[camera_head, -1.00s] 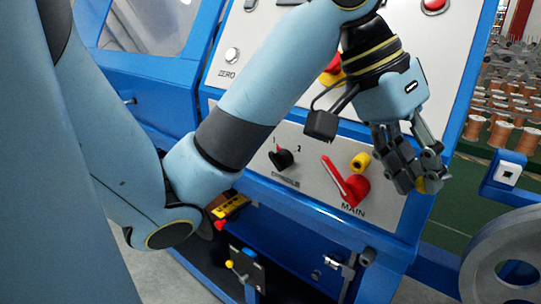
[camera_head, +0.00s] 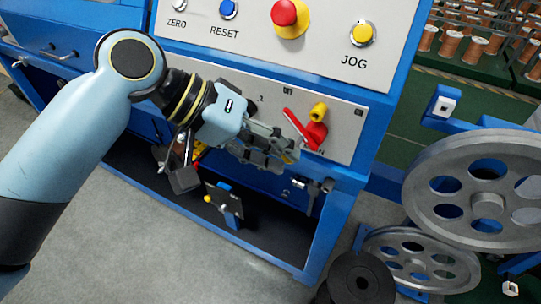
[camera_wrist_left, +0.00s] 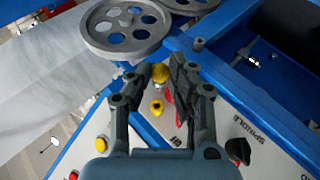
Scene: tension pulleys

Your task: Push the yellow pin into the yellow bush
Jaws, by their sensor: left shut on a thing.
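My left gripper (camera_head: 290,151) is in front of the control panel, its fingers pointing right. In the left wrist view the gripper (camera_wrist_left: 161,77) is shut on the yellow pin (camera_wrist_left: 160,72), whose rounded yellow end shows between the fingertips. In the head view the fingers mostly hide the pin. The yellow bush (camera_head: 319,112) sticks out of the panel beside the red switch handle (camera_head: 314,134). In the left wrist view the bush (camera_wrist_left: 156,107) shows its dark hole and appears just below the pin. The pin and bush are apart. My right gripper is not in view.
The panel above holds a red stop button (camera_head: 286,12), a yellow JOG button (camera_head: 361,34) and a blue RESET button (camera_head: 228,9). Large grey pulleys (camera_head: 430,180) stand at the right. A black wheel (camera_head: 358,280) is at the bottom. Copper spools are behind.

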